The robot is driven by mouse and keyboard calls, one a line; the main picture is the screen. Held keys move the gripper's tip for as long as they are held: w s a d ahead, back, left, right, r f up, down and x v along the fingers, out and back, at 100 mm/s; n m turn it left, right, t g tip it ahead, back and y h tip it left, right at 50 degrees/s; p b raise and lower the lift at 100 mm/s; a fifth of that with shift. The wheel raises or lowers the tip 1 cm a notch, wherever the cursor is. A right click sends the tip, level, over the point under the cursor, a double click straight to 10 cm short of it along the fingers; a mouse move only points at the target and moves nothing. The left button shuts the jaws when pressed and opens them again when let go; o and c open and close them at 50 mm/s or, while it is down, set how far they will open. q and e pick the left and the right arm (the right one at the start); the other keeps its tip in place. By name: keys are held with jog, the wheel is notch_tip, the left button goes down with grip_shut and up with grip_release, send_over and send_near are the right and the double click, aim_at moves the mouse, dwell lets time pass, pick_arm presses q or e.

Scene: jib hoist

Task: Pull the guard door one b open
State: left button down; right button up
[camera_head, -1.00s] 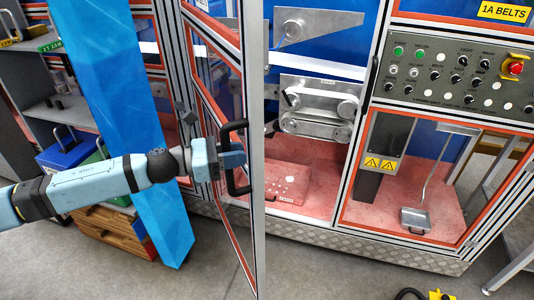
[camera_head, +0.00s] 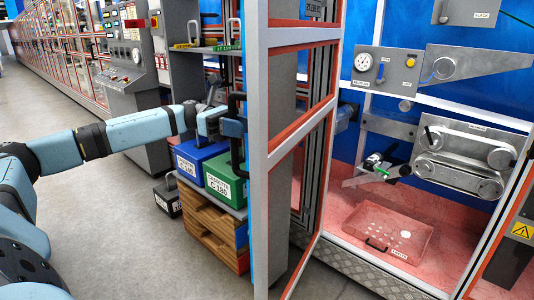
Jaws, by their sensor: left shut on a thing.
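The guard door (camera_head: 258,170) is a tall aluminium frame with orange-red edging and clear panels. It stands swung out from the machine, with the opening showing to its right. A black bar handle (camera_head: 235,160) is on the door's left edge. My left gripper (camera_head: 228,127) is shut on this handle, its arm reaching in from the left. The handle partly hides the fingertips. My right gripper is not in view.
Left of the door, a blue box (camera_head: 200,160) and a green box (camera_head: 226,180) sit above wooden crates (camera_head: 212,228).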

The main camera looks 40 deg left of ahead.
pick_arm(q)
jog(key=a, duration=0.1)
jog(key=a+b, duration=0.1)
jog(key=a, duration=0.1)
jog(key=shift+s+a+f, duration=0.1)
jog(key=shift+s+f, duration=0.1)
jog(key=shift+s, duration=0.15)
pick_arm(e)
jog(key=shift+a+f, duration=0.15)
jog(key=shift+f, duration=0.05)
pick_arm(q)
jog(key=c, duration=1.3)
grip_release()
jog(key=shift+o, duration=0.2)
jog(key=shift+s+a+r, duration=0.1)
jog(key=shift+s+r, duration=0.05)
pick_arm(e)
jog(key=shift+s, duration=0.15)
